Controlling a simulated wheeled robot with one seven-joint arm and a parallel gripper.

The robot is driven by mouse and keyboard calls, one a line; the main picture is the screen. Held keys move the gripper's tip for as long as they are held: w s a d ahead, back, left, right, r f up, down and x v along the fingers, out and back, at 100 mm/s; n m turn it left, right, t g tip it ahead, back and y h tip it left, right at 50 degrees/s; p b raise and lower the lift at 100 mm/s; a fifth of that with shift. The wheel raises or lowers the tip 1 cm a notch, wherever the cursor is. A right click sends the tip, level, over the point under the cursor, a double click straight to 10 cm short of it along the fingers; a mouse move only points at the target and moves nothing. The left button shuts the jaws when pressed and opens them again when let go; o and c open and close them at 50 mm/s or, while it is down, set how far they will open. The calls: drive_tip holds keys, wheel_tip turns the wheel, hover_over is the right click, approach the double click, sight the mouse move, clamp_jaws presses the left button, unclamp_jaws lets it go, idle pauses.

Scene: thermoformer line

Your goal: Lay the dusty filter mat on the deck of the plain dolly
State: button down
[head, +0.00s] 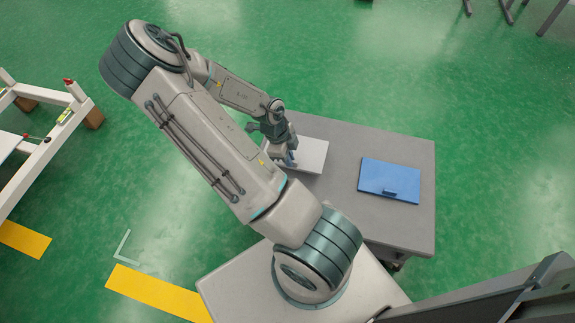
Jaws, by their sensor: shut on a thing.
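A light grey flat slab (313,156), which looks like the dusty filter mat, is at my gripper (290,161), over the left end of a grey deck (345,215). My gripper points down and is shut on the slab's left part. My arm and gripper hide part of the slab. I cannot tell whether it touches the deck or hangs just above it. The grey deck has a caster under its near edge and looks like the dolly; no marking shows on it.
A blue flat panel (388,176) with a small dark tab lies on the deck's right half. A white frame (45,150) with red-tipped posts stands at the left. Yellow floor strips (155,292) lie at lower left. A dark beam (500,300) crosses lower right.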

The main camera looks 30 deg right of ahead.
drive_tip(key=shift+w+f, duration=0.2)
drive_tip(key=shift+w, duration=0.05)
drive_tip(key=shift+f, duration=0.25)
drive_tip(key=shift+f+b, duration=1.1)
drive_tip(key=shift+f, duration=0.6)
drive_tip(key=shift+f, duration=0.1)
drive_tip(key=c, duration=1.5)
unclamp_jaws()
drive_tip(key=shift+c, duration=0.2)
